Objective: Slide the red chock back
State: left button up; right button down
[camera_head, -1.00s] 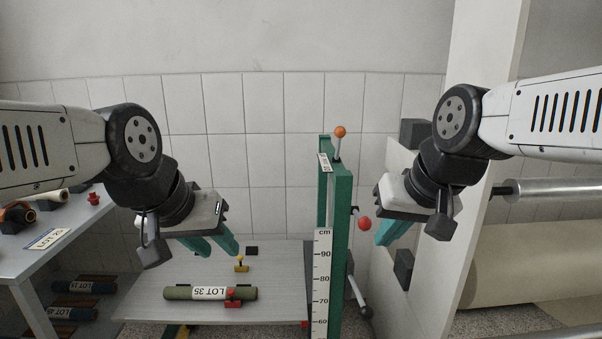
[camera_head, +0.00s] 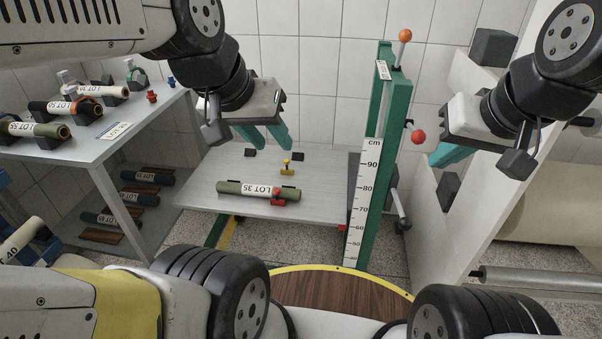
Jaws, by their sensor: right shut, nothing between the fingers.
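The red chock (camera_head: 278,197) sits on the grey platform (camera_head: 325,203), against the near side of a green roll labelled LOT 35 (camera_head: 232,188), towards its right end. A yellow chock (camera_head: 287,169) with an upright knob stands behind the roll. My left gripper (camera_head: 276,147) hangs above and behind the roll, its two teal fingers apart with nothing between them. It is clear of the red chock. My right gripper (camera_head: 440,160) is shut and empty, to the right of the green post and well away from the chock.
A green post (camera_head: 385,150) with a cm scale, an orange knob (camera_head: 405,36) and a red knob (camera_head: 418,137) stands right of the platform. A shelf table (camera_head: 120,145) with several rolls is at left. Small dark blocks (camera_head: 298,156) lie behind the yellow chock.

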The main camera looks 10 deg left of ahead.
aim_at(276, 201)
jog(key=i+j+z, duration=0.15)
jog(key=j, duration=0.25)
jog(key=i+j+z, duration=0.15)
jog(key=j, duration=0.3)
jog(key=j+z, duration=0.15)
jog(key=j, duration=0.25)
